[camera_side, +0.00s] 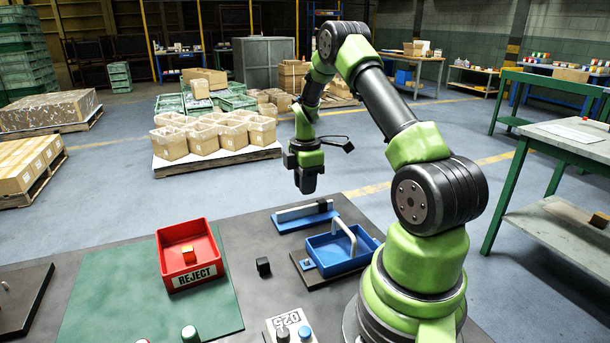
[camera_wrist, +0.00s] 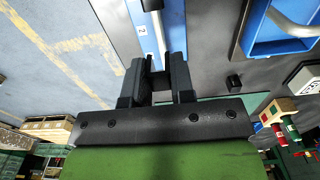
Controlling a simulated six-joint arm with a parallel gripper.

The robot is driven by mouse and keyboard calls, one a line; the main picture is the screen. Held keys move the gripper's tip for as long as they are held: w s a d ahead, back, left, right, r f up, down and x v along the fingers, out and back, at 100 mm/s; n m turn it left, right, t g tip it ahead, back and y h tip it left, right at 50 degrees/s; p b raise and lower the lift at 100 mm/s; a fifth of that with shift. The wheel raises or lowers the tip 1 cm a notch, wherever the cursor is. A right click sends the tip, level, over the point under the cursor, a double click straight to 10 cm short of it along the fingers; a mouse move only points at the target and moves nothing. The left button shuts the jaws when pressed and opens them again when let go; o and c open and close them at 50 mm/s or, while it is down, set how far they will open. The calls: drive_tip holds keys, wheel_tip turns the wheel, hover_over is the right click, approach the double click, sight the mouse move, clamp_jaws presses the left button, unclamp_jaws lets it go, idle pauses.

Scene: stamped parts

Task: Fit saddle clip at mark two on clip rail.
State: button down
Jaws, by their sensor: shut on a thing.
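The clip rail (camera_side: 297,212) is a pale bar on a blue base at the back of the work table. A dark block (camera_side: 325,205) sits at its right end. In the wrist view the rail's blue base (camera_wrist: 173,30) runs up from between my fingers, with a white label marked 2 (camera_wrist: 142,29) beside the bar. My gripper (camera_side: 307,188) points down above the rail, apart from it in the side view. In the wrist view my gripper (camera_wrist: 157,72) is shut on a small dark piece, seemingly the saddle clip, mostly hidden between the fingers.
A blue tray (camera_side: 335,265) with a pale handle stands right of the rail. A small black block (camera_side: 263,267) lies on the dark table. A red REJECT bin (camera_side: 190,275) holding an orange piece stands on the green mat (camera_side: 100,310). A control box (camera_side: 290,325) is at the front.

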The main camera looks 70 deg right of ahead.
drive_tip(key=shift+f, duration=1.6)
drive_tip(key=shift+f, duration=1.6)
drive_tip(key=c, duration=0.9)
unclamp_jaws()
wheel_tip(320, 180, up, 10)
drive_tip(key=shift+f, duration=0.1)
